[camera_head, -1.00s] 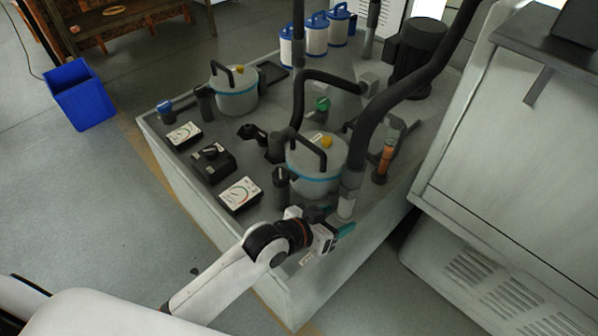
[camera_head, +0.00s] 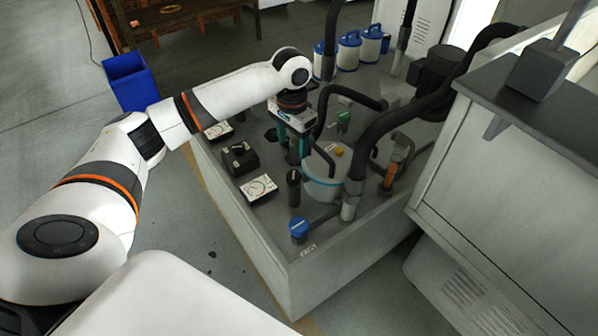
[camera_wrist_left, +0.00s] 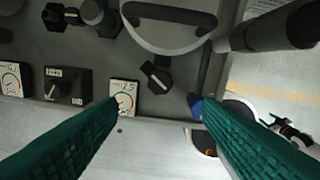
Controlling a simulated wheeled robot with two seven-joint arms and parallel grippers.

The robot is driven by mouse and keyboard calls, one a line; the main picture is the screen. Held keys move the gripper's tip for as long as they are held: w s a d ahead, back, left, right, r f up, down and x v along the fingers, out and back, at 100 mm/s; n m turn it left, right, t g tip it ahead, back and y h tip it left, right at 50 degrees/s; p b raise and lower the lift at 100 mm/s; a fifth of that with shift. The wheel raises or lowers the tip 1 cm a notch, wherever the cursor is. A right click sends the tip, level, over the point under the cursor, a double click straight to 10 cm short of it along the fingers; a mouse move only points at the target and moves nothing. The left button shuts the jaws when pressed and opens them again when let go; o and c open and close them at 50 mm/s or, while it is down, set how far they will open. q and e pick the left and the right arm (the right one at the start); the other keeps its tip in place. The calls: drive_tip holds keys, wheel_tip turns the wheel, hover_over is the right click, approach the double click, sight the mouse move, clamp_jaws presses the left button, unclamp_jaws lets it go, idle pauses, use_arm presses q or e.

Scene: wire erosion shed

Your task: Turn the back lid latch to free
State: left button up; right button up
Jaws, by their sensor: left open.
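My left gripper (camera_head: 293,143) is open, with teal fingers pointing down above the bench between the two lidded vessels. In the left wrist view its fingers (camera_wrist_left: 158,112) are wide apart with nothing between them. The back vessel and its lid latch are hidden behind my left arm in the head view. The front vessel (camera_head: 322,187) has a blue band, and its black latch post (camera_head: 293,190) stands beside it. In the left wrist view a round lid (camera_wrist_left: 165,38) with a handle and a black latch knob (camera_wrist_left: 155,77) show, apparently the front ones. My right gripper is not in view.
A dark switch box (camera_head: 239,157) and a front gauge (camera_head: 258,188) sit along the left edge. A blue-capped valve (camera_head: 298,228) is at the front corner. Thick black hoses (camera_head: 400,120) rise on the right. A grey cabinet (camera_head: 500,190) stands beside the bench.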

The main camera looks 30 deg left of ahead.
sight(293, 175)
use_arm(q)
wheel_tip(293, 175, down, 12)
drive_tip(key=shift+r, duration=0.25)
drive_tip(key=c, duration=1)
drive_tip(key=shift+r+p, duration=0.15)
drive_tip(key=shift+p, duration=0.35)
drive_tip(key=n+p, duration=0.5)
drive_tip(key=p, duration=0.3)
drive_tip(key=shift+d+r+n+p, duration=0.1)
drive_tip(key=shift+n+p, duration=0.2)
drive_tip(key=shift+p, duration=0.05)
drive_tip(key=shift+f+n+p, duration=0.2)
drive_tip(key=shift+n+p, duration=0.7)
